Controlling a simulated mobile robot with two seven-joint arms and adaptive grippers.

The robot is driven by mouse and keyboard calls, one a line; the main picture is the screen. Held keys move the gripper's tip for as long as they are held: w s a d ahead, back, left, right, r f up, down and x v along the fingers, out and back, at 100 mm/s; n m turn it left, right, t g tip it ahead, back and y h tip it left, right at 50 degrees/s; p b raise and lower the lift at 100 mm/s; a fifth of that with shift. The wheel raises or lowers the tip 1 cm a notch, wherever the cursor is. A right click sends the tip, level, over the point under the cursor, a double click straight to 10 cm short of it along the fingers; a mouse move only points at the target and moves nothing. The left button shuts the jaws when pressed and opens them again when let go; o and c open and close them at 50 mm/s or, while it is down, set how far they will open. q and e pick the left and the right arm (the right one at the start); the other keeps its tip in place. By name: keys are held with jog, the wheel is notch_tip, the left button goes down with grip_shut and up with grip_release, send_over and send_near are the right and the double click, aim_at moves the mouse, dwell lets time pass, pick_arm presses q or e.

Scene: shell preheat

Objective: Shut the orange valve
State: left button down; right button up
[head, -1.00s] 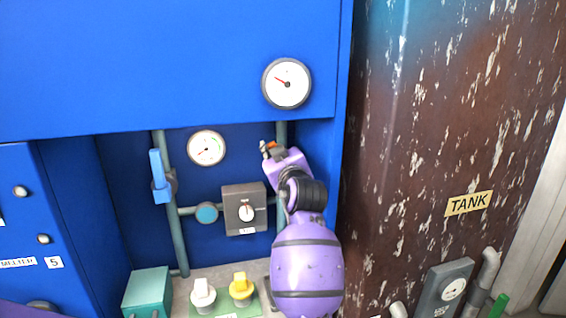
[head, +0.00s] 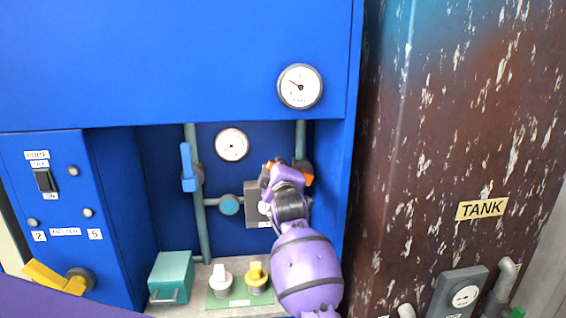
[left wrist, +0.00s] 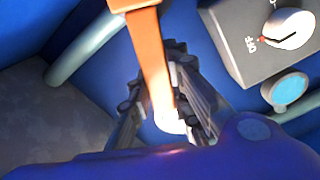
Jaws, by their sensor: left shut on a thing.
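The orange valve handle (head: 306,175) is on the right-hand vertical pipe (head: 300,140) in the blue recess. In the head view, orange shows just right of my left gripper (head: 272,172), and the rest is mostly hidden behind it. The handle appears to lie across the pipe, but its exact angle is unclear. In the left wrist view, the orange handle (left wrist: 150,45) runs between the dark fingers of my left gripper (left wrist: 163,85), which are shut on it. My right gripper is not in view.
A grey switch box (head: 252,215) sits close to the left gripper, partly covered by it. A blue lever (head: 187,165) is on the left pipe. White (head: 221,280) and yellow (head: 256,275) knobs and a teal box (head: 172,276) stand below. The brown tank (head: 440,110) is at right.

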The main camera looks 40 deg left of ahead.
pick_arm(q)
jog(key=shift+s+a+f+n+p, duration=0.15)
jog(key=shift+f+n+p, duration=0.1)
jog(key=shift+f+n, duration=0.8)
jog(key=shift+s+a+f+n+p, duration=0.15)
jog(key=shift+f+n, duration=0.45)
jog(key=shift+n, duration=0.75)
jog(key=shift+d, duration=0.1)
jog(key=c, duration=1.6)
grip_release()
jog(key=shift+w+f, duration=0.1)
jog(key=shift+f, duration=0.05)
jog(key=v, duration=1.2)
